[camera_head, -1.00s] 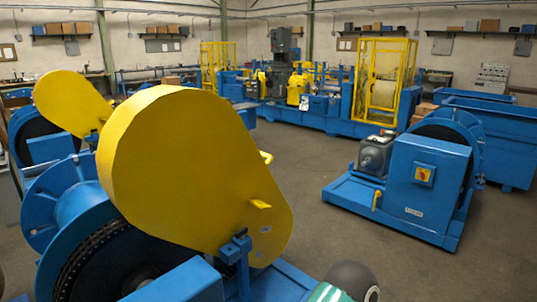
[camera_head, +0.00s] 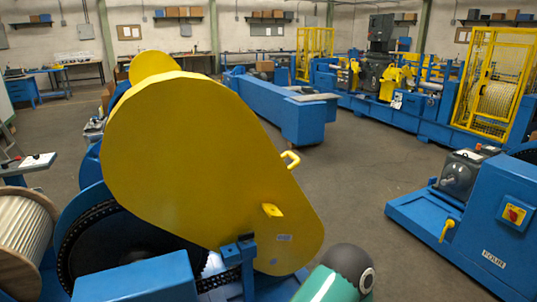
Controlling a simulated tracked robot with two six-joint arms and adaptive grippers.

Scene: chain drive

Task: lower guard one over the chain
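A large yellow teardrop-shaped guard (camera_head: 200,160) stands raised and tilted, its broad round end up at the left and its narrow end low at the right. A yellow handle (camera_head: 290,160) sticks out from its right edge. A blue bracket (camera_head: 238,250) is at its lower edge. Below and left of the guard, the dark chain (camera_head: 72,232) shows on the rim of a large wheel, with part of it uncovered. A blue box in front hides the lower part of the wheel. Neither of my grippers is in view.
A second yellow guard (camera_head: 155,66) shows behind the large one. A wound reel (camera_head: 24,228) is at the left edge. A green part with a dark cap (camera_head: 348,265) is at the bottom; I cannot tell whether it is mine. A blue drive unit (camera_head: 475,225) stands right, with open floor between.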

